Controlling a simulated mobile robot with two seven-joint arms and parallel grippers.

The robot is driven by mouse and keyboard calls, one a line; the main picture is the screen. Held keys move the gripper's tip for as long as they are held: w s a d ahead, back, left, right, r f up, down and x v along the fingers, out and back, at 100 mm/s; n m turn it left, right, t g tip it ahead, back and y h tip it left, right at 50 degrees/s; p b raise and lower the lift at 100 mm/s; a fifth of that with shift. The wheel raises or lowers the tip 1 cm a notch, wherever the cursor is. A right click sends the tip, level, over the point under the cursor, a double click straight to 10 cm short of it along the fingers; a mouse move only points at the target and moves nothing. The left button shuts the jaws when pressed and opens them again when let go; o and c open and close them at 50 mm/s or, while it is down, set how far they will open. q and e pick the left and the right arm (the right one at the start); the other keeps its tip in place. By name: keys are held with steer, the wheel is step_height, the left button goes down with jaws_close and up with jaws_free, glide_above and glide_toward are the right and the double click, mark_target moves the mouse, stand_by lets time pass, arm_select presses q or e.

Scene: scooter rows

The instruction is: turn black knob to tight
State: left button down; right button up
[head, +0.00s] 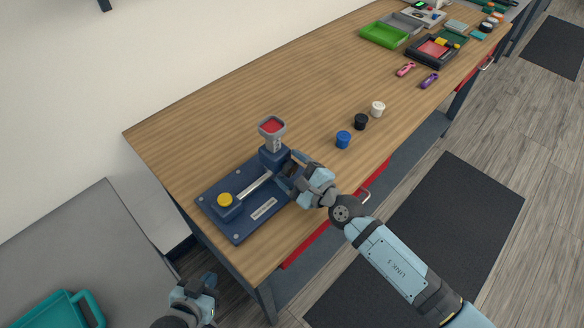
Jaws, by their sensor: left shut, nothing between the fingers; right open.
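A dark blue fixture (236,230) lies on the wooden bench, with a yellow round cap (225,200), a silver rod, and an upright block (274,155) that bears a grey-framed red display (271,127). My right gripper (288,172) is open at the right side of that block. A dark part shows between its fingers, but I cannot tell whether it is a black knob or touches the fingers. A separate black round piece (361,122) stands on the bench, apart from the gripper. My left gripper (207,283) is shut and empty, off the bench at lower left.
A blue round piece (343,140) and a white one (378,108) stand beside the black one. Pink (406,69) and purple (429,81) tools, a green tray (384,36) and other bins lie farther back. A teal tray (50,308) is at lower left.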

steer(key=c, duration=0.9)
